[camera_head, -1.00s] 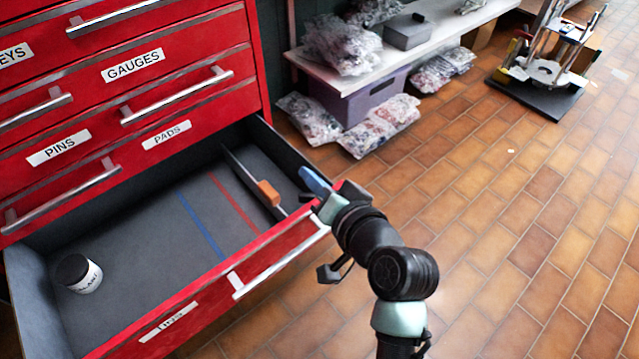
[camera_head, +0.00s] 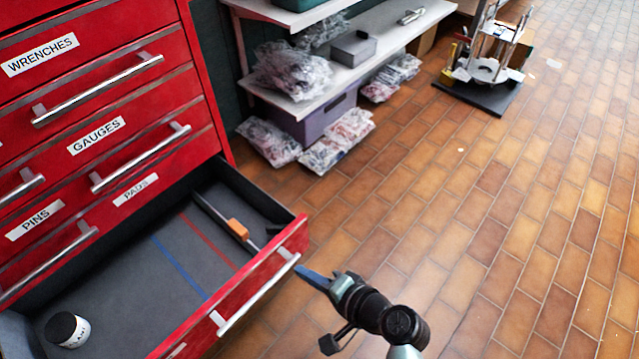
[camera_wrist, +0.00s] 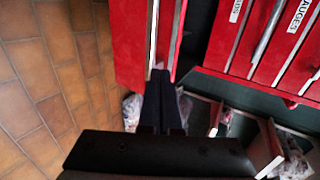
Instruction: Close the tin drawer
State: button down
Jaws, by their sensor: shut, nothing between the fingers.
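The tin drawer (camera_head: 262,277) is the red bottom drawer of the cabinet. It stands pulled well out, with its grey-lined inside showing. A silver handle (camera_head: 255,300) runs along its front, and its label is mostly cut off at the picture's bottom. My gripper (camera_head: 300,270) is shut and empty, its blue fingers pointing at the drawer front near the handle's right end. I cannot tell whether they touch it. In the wrist view the fingertips (camera_wrist: 160,72) are dark and close to the red drawer front (camera_wrist: 130,45).
Closed drawers rise above. A shelf (camera_head: 345,75) with bagged items stands behind right.

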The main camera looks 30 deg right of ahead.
aim_at(272, 251)
jog(key=x, duration=0.2)
jog(key=b+x, duration=0.1)
jog(key=x, duration=0.1)
jog(key=r+b+x, duration=0.1)
jog(key=x, duration=0.1)
jog(key=shift+w, duration=0.35)
jog(key=shift+w+a+r, duration=0.15)
jog(key=shift+w+a, duration=0.1)
jog(key=shift+w, duration=0.35)
